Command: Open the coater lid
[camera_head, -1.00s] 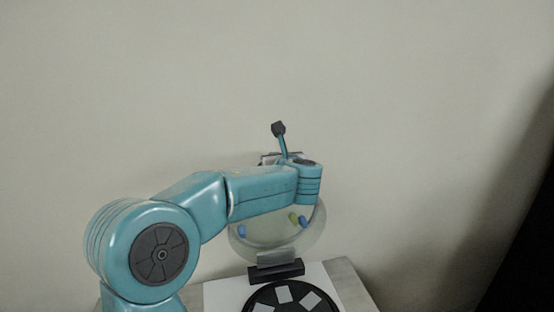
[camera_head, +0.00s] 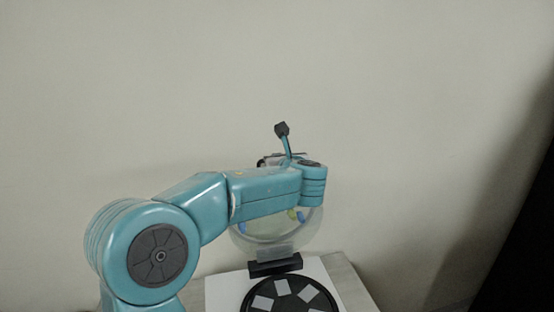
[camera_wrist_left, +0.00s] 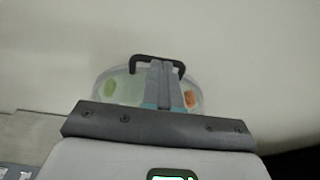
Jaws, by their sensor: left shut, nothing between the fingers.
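The coater's clear round lid (camera_head: 280,238) stands raised behind its black hinge block (camera_head: 275,265), with colored knobs on it. My left arm hides its upper part. The coater's black disc (camera_head: 262,302) with pale squares lies uncovered in front of the hinge. In the left wrist view, the lid (camera_wrist_left: 105,92) is behind my fingers, and its black handle (camera_wrist_left: 155,57) arches around their tips. My left gripper (camera_wrist_left: 162,66) is shut and empty at the handle; I cannot tell whether it touches. In the head view my arm mostly hides it. My right gripper is out of view.
The coater sits on a white base (camera_head: 325,283) on a small table (camera_head: 352,285). A plain wall (camera_head: 420,140) stands close behind. A dark area fills the right edge.

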